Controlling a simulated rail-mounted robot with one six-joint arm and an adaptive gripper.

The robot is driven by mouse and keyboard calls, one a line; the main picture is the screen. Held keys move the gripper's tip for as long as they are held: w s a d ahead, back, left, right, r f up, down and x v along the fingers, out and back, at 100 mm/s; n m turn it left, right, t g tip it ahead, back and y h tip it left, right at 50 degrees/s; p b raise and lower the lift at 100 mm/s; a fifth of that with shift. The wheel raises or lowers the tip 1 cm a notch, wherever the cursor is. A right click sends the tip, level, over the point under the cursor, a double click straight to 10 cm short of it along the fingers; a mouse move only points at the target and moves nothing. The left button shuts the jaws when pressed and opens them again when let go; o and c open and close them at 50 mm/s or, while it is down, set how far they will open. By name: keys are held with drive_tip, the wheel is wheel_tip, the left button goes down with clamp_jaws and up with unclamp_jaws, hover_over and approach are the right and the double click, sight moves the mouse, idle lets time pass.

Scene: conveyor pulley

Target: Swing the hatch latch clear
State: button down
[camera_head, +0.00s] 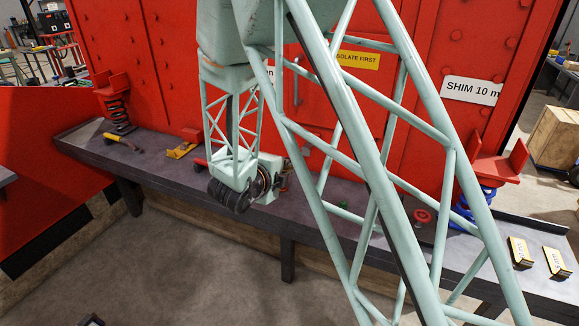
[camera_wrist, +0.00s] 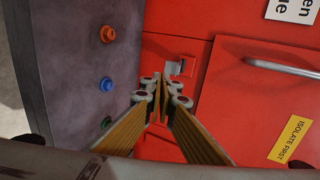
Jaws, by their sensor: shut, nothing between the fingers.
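The red hatch (camera_wrist: 245,100) fills the right of the wrist view, with a grey bar handle (camera_wrist: 285,68) and a yellow "ISOLATE FIRST" label (camera_wrist: 293,138). A small grey metal latch (camera_wrist: 178,66) sits beside the hatch's edge on the red wall. My gripper (camera_wrist: 160,84) is shut and empty, its fingertips together just below the latch in the picture; I cannot tell whether they touch it. In the head view my arm covers much of the hatch; its handle (camera_head: 297,88) and label (camera_head: 358,60) show, but the latch is hidden.
A dark bench (camera_head: 160,165) runs along the red wall. Orange (camera_wrist: 107,34), blue (camera_wrist: 106,84) and green (camera_wrist: 106,122) knobs lie left of my gripper. A red spring stand (camera_head: 118,100), yellow tools (camera_head: 122,142) and shim packs (camera_head: 520,252) occupy the bench.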

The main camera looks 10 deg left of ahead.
drive_tip(key=r+b+x, duration=0.1)
drive_tip(key=b+x, duration=0.1)
drive_tip(key=x, duration=1)
drive_tip(key=shift+w, duration=0.15)
drive_tip(key=shift+r, duration=0.1)
drive_tip(key=shift+w, duration=0.2)
